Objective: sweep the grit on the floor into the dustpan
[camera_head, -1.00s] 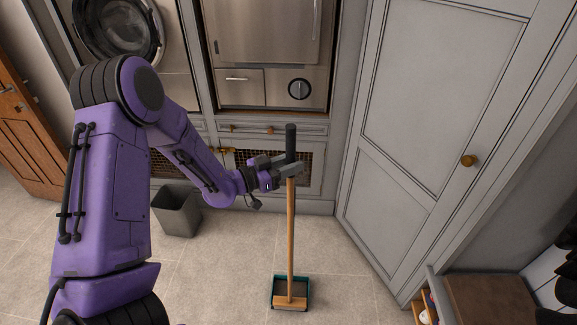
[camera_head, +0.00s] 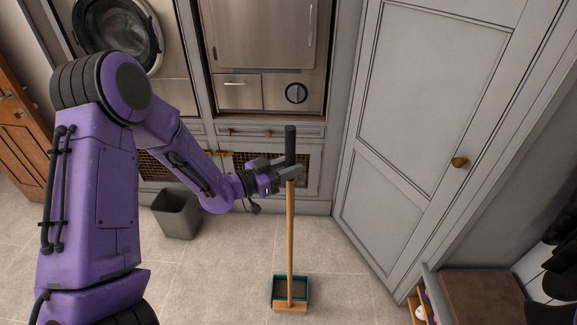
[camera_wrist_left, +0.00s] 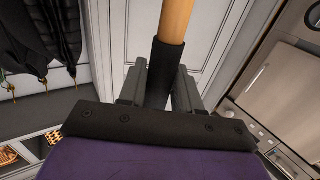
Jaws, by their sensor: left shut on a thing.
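A long-handled broom stands upright in the head view, with a wooden shaft (camera_head: 290,230), a black grip at its top and a wooden head (camera_head: 290,308) at floor level. My left gripper (camera_head: 288,172) is shut on the broom's black grip. In the left wrist view the grip (camera_wrist_left: 165,75) runs between the two fingers. A teal-rimmed dustpan (camera_head: 306,284) lies on the floor, and the broom head is at its near edge. The dustpan's inside looks dark. I cannot make out separate grit on the floor. My right gripper is not in view.
A grey bin (camera_head: 177,215) stands on the tiled floor to the left. A tall grey cupboard (camera_head: 420,130) is at the right, and a brown-topped bench (camera_head: 482,298) with footwear is at the lower right. Floor around the dustpan is clear.

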